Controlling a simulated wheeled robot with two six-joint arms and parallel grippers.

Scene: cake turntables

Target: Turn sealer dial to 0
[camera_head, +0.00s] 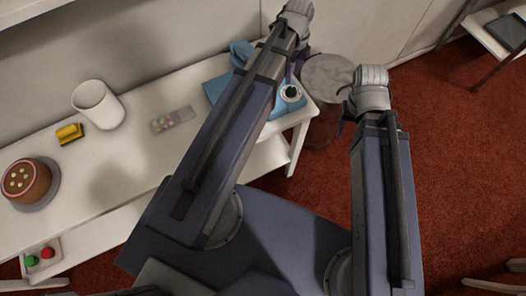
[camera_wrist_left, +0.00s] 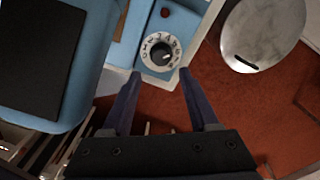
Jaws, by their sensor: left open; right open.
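The blue sealer (camera_head: 217,92) lies at the right end of the white table, partly hidden behind my left arm in the head view. Its dial (camera_head: 291,93) has a dark knob on a white ring. In the left wrist view the dial (camera_wrist_left: 160,52) shows marks around the ring; which mark the knob points at is too small to tell. My left gripper (camera_wrist_left: 160,74) is open and empty, its fingertips spread to either side just below the dial in that view and apart from it. My right gripper (camera_head: 345,108) is off to the right, away from the sealer, its fingers barely visible.
A round grey stool top (camera_head: 328,76) stands beyond the table's right end. On the table are a white cup (camera_head: 97,104), a yellow object (camera_head: 69,133), a small coloured card (camera_head: 171,120) and a chocolate cake (camera_head: 27,182). Red carpet (camera_head: 450,200) lies open at right.

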